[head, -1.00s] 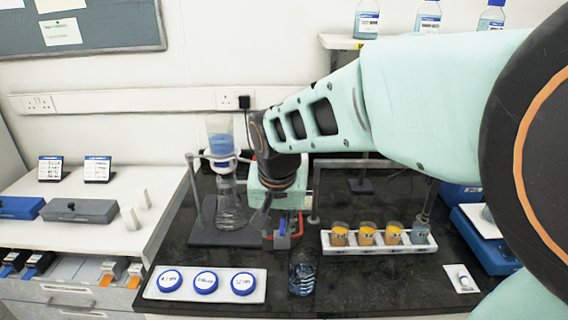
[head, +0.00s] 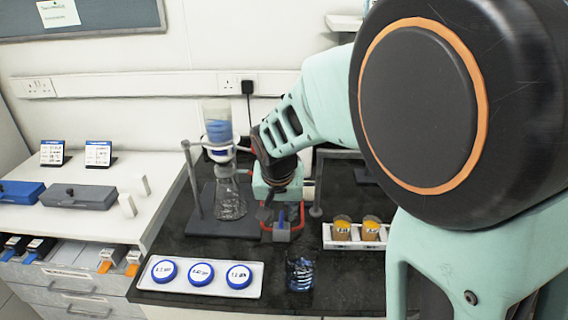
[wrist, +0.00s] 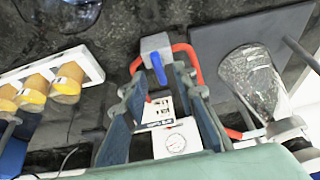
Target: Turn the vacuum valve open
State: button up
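The vacuum valve is a grey block (wrist: 155,45) with a blue lever (wrist: 158,69), joined to red tubing (wrist: 186,50). In the head view the blue lever (head: 280,217) shows in front of the mint-green pump. My gripper (wrist: 160,82) is open, its two dark fingers apart with the lever between or just beyond their tips. I cannot tell whether either finger touches it. In the head view my gripper (head: 270,208) points down beside the valve and partly hides it. The pump's gauge (wrist: 175,143) shows between the fingers.
The flask (head: 230,200) under the filter funnel (head: 218,128) stands left of the pump. Orange-filled cups (head: 371,229) sit in a white rack to the right. A glass beaker (head: 300,272) and a tray of blue-lidded dishes (head: 249,291) are in front. My arm hides the bench's right side.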

jog(key=shift+x, duration=0.85)
jog(key=shift+c, duration=0.3)
grip_shut()
